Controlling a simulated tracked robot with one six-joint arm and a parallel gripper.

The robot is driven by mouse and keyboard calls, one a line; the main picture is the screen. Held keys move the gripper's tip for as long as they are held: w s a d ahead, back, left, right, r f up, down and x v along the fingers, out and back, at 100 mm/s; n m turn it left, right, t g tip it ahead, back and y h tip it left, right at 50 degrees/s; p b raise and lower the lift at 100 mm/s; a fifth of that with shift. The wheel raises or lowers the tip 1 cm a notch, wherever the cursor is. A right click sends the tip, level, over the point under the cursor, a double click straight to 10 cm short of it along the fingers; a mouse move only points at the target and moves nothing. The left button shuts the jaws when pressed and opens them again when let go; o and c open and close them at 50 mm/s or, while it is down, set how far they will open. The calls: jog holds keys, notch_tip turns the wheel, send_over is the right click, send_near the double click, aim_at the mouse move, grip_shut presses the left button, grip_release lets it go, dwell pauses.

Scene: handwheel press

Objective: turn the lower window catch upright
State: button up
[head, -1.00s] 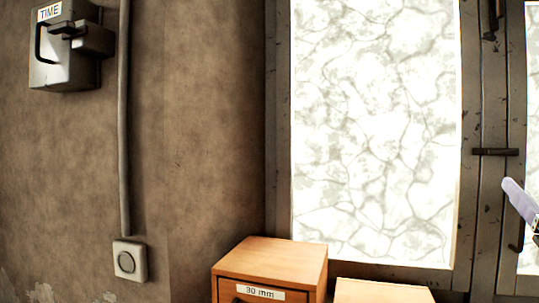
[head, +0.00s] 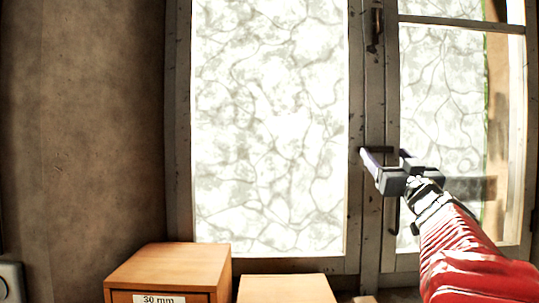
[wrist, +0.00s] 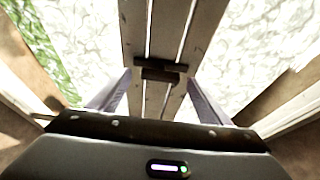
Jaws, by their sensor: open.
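The lower window catch (wrist: 160,65) is a dark bar lying crosswise over the upright strips where the window frames meet. In the wrist view it sits between and just beyond my two fingertips. In the head view my gripper (head: 383,153) is in front of the catch and largely hides it. My gripper (wrist: 158,80) is open and empty, its fingers on either side of the catch. I cannot tell whether either finger touches it. The upper catch (head: 376,28) stands upright higher on the same frame.
A dark pull handle (head: 395,217) is on the right sash below my gripper. A wooden drawer box (head: 172,270) labelled 30 mm and another wooden box (head: 285,288) stand low in front of the window. The pale left pane (head: 268,120) is unobstructed.

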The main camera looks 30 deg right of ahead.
jog(key=shift+w+d+r, duration=0.25)
jog(key=shift+w+d, duration=0.05)
jog(key=shift+w, duration=0.2)
jog(key=shift+c, duration=0.4)
